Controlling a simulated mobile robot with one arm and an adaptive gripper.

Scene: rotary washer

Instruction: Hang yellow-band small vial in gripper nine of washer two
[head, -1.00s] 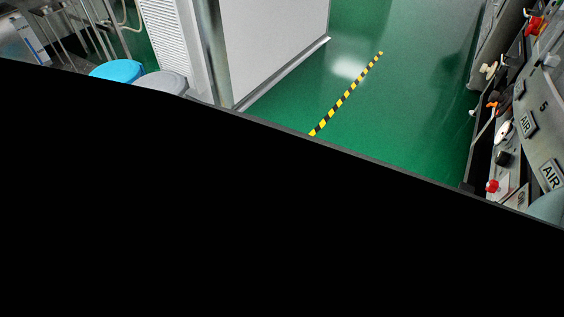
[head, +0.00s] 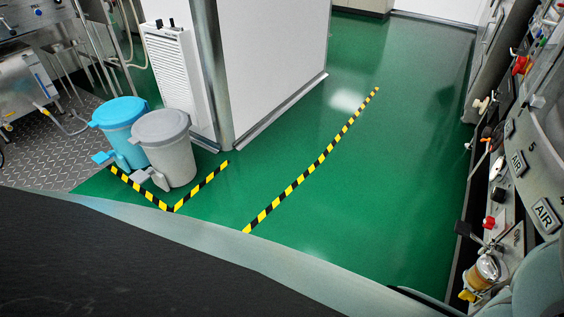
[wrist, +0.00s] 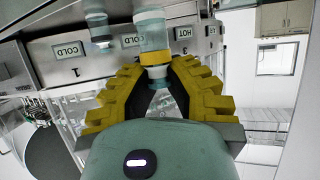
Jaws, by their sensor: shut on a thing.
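In the wrist view, my gripper (wrist: 156,68) has stepped yellow fingers, shut on a small vial (wrist: 150,27) with a yellow band. The fingers close around the vial near its band, and its clear body extends toward the top of the picture. The vial is held in front of a steel panel (wrist: 75,60). I cannot make out washer two or its gripper nine in either view. Neither my gripper nor the vial can be made out in the head view.
The panel bears HOT and COLD labels. In the head view, a blue bin (head: 122,130) and grey bin (head: 165,145) stand left, near a white wall (head: 270,70). Equipment with AIR labels (head: 545,215) lines the right edge. Green floor (head: 350,200) between is clear.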

